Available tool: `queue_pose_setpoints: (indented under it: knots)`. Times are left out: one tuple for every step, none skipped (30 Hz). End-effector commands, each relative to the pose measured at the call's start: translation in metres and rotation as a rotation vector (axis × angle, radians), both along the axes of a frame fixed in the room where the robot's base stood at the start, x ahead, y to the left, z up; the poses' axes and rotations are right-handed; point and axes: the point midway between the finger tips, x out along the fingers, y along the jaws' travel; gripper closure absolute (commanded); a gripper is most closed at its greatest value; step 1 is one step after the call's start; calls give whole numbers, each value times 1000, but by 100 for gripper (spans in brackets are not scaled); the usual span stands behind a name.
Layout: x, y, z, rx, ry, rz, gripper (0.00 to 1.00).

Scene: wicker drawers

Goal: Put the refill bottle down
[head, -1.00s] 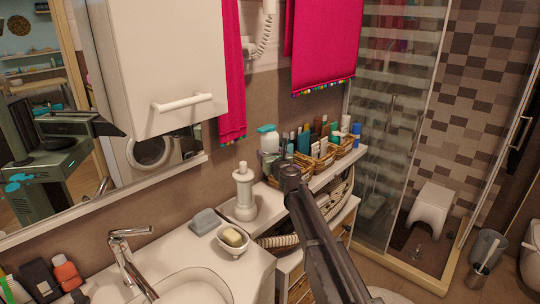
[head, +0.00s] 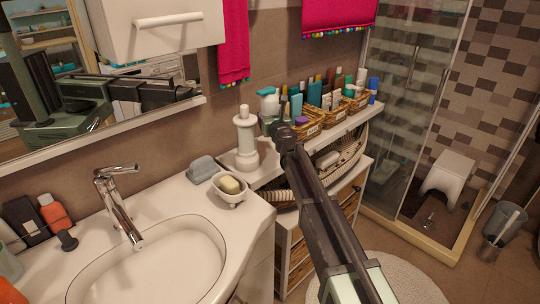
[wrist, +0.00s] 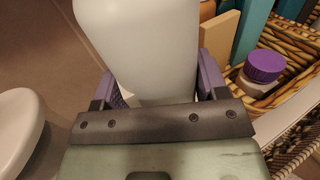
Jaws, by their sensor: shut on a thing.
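The refill bottle, a white bottle with a teal top (head: 268,103), is upright at the left end of the shelf beside the wicker baskets. My gripper (head: 274,124) is at the bottle, partly hidden behind my dark arm. In the wrist view, my gripper's purple-padded fingers (wrist: 158,88) are shut on both sides of the white bottle body (wrist: 140,40). The bottle's base is hidden, so I cannot tell whether it touches the shelf.
Wicker baskets (head: 312,130) with several bottles stand right of the bottle. A purple-capped jar (wrist: 262,70) is close by. A white pillar-shaped bottle (head: 245,145) stands to the left. A soap dish (head: 229,190) and basin (head: 150,265) are nearer.

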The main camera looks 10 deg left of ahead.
Motion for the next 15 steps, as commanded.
queue_pose_setpoints:
  knots:
    - [0,0,-34,0,0,0,67]
    - [0,0,-40,0,0,0,67]
    - [0,0,-46,0,0,0,67]
    - [0,0,-49,0,0,0,67]
    - [0,0,-50,0,0,0,67]
    - [0,0,-49,0,0,0,67]
    - [0,0,-48,0,0,0,67]
    - [0,0,-47,0,0,0,67]
    - [0,0,-47,0,0,0,67]
    - [0,0,-51,0,0,0,67]
    - [0,0,-56,0,0,0,67]
    - [0,0,-65,0,0,0,67]
    - [0,0,-72,0,0,0,67]
    - [0,0,-80,0,0,0,67]
    - [0,0,-88,0,0,0,67]
